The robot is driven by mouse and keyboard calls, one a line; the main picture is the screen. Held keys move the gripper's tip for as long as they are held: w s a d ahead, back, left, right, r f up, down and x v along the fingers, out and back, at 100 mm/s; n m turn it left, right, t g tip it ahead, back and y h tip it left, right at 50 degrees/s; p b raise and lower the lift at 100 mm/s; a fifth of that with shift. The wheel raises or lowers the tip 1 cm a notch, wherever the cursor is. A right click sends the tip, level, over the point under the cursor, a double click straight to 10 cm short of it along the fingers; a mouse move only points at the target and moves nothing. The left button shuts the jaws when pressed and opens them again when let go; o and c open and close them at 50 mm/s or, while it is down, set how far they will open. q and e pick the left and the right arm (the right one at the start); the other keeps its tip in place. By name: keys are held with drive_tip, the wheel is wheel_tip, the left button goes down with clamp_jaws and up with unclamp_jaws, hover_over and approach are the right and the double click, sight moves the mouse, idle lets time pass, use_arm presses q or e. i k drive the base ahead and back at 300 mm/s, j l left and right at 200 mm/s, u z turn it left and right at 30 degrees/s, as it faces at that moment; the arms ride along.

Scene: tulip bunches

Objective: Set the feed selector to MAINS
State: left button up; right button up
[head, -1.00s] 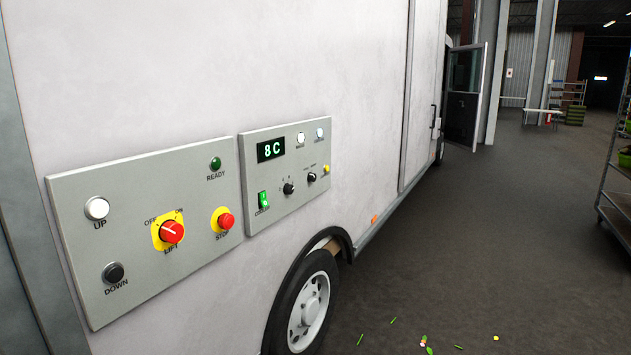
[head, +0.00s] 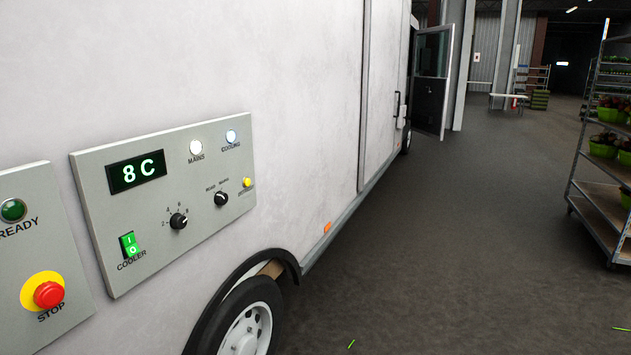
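The cooler panel (head: 165,262) is a grey plate on the truck's white side. A small black knob (head: 221,198) at its right has two tiny labels above it, which are too small to read surely; it looks like the feed selector. I cannot tell which label its white mark points to. A white lamp (head: 196,148) marked MAINS is above it, bright. Neither of my grippers is in view.
The panel also has an 8 C display (head: 136,172), a COOLING lamp (head: 231,136), a numbered dial (head: 178,221), a green COOLER switch (head: 129,245) and a yellow button (head: 247,183). A red STOP button (head: 48,294) is left.

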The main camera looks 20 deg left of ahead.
sight(222, 199)
drive_tip(key=i+l+u, duration=0.1)
drive_tip(key=i, duration=0.45)
drive_tip(key=i+l, duration=0.1)
drive_tip(key=i, duration=0.4)
drive_tip(key=i+l+u, duration=0.15)
drive_tip(key=i, duration=0.4)
drive_tip(key=i+l+u, duration=0.1)
drive_tip(key=i+u, duration=0.15)
drive_tip(key=u, duration=0.15)
drive_tip(key=i+l+u, duration=0.15)
drive_tip(key=u, duration=0.3)
drive_tip(key=i+l+u, duration=0.25)
drive_tip(key=u, duration=0.15)
drive_tip(key=i+l+u, duration=0.2)
drive_tip(key=u, duration=0.2)
drive_tip(key=i+l+u, duration=0.1)
drive_tip(key=l+u, duration=0.35)
